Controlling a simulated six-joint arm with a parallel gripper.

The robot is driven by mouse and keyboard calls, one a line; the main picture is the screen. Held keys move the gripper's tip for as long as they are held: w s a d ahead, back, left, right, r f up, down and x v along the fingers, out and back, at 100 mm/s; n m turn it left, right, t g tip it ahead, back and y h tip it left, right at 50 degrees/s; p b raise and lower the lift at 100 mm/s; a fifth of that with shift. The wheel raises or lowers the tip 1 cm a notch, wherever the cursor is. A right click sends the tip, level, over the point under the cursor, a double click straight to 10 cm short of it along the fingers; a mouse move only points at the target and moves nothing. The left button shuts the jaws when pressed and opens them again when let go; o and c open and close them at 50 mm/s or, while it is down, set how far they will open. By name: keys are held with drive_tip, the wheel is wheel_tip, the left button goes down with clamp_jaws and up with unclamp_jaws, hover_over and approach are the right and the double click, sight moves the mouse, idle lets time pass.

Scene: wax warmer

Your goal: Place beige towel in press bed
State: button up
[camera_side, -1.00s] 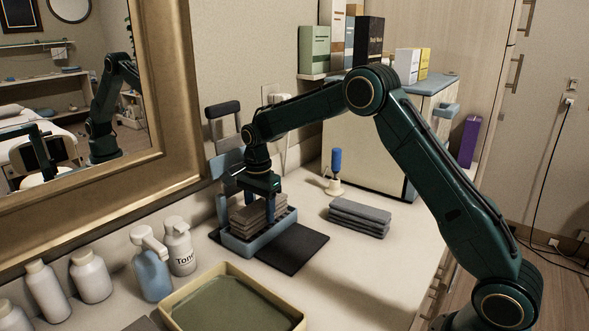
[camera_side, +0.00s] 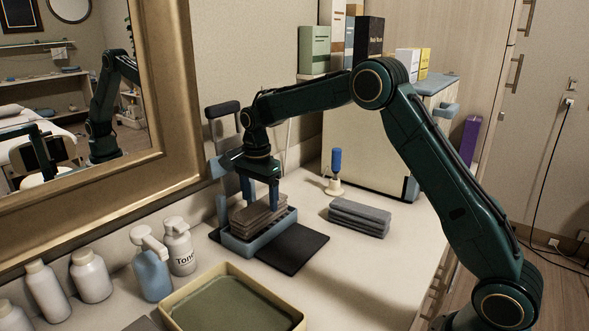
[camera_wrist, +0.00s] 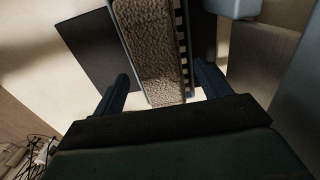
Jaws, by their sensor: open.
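The beige towel (camera_side: 258,217), a folded brownish stack, lies in the blue press bed (camera_side: 262,240). The bed's rim shows around it in the side view. My gripper (camera_side: 259,197) is above the towel with its two blue fingers spread wide apart. In the wrist view the towel (camera_wrist: 152,50) lies beyond the open fingers of my gripper (camera_wrist: 163,88), with nothing held between them. The upright press lever and lid (camera_side: 222,150) stand behind the bed, partly hidden by my gripper.
A black mat (camera_side: 296,248) lies right of the bed. A folded grey towel stack (camera_side: 360,217) and a blue-handled tool (camera_side: 336,165) stand further right. A yellow-rimmed tray (camera_side: 290,318) and several bottles (camera_side: 150,270) are in front and left.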

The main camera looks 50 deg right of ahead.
sight(261, 205)
wheel_tip(261, 205, up, 8)
drive_tip(key=shift+r, duration=0.15)
idle(0.4)
idle(0.3)
drive_tip(key=s+a+r+n+t, duration=0.2)
drive_tip(key=s+r+n, duration=0.3)
drive_tip(key=s, duration=0.4)
drive_tip(key=s+a+r+n+t, duration=0.1)
drive_tip(key=s+r+n, duration=0.35)
drive_tip(key=s, duration=0.55)
drive_tip(key=s+a+f+n+t, duration=0.1)
drive_tip(key=s+n, duration=0.3)
drive_tip(key=s, duration=0.5)
drive_tip(key=s+a+f+n+t, duration=0.1)
drive_tip(key=s+f+n, duration=0.3)
drive_tip(key=s, duration=0.4)
drive_tip(key=shift+s+t, duration=0.3)
drive_tip(key=shift+s, duration=0.05)
